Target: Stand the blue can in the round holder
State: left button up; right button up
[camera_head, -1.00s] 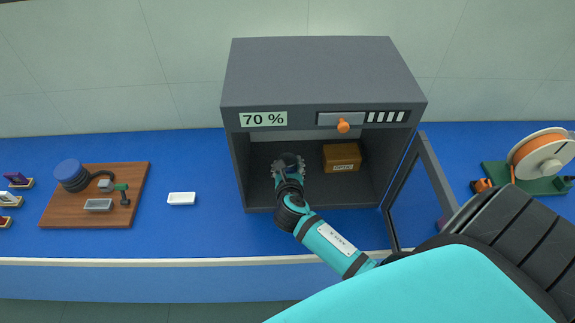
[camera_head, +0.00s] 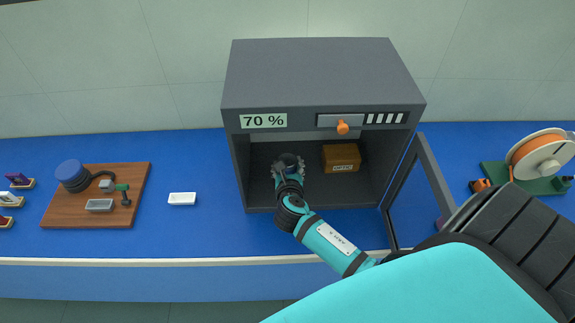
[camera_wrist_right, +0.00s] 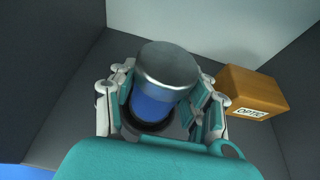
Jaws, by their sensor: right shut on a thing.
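The blue can (camera_wrist_right: 155,103) has a grey metal top and stands between the fingers of my right gripper (camera_wrist_right: 163,100) in the right wrist view. The gripper is shut on it. A dark round ring, the round holder (camera_wrist_right: 140,124), shows around the can's lower end; whether the can rests on its floor is hidden. In the head view my right gripper (camera_head: 288,170) is inside the open grey cabinet (camera_head: 320,80), left of the brown box, and the can is mostly hidden there. My left gripper is not in view.
The brown box (camera_head: 341,158), labelled OPTIC, stands just right of my right gripper. The cabinet door (camera_head: 434,175) is open at the right. A wooden board with parts (camera_head: 70,213) and a white block (camera_head: 181,198) lie on the blue bench. A spool (camera_head: 543,157) stands far right.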

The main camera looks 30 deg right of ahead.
jog(key=shift+f+b, duration=0.4)
jog(key=shift+f, duration=0.25)
jog(key=o, duration=1)
jog(key=shift+s, duration=0.1)
jog(key=shift+s+a+r+p, duration=0.35)
jog(key=shift+s+r+p, duration=0.1)
jog(key=shift+p, duration=0.2)
jog(key=shift+p+v, duration=1.8)
jog(key=shift+v, duration=1.2)
jog(key=p+v, duration=0.1)
jog(key=v, duration=0.2)
jog(key=shift+s+a+p, duration=0.15)
jog(key=shift+s+p, duration=0.15)
jog(key=shift+p, duration=0.05)
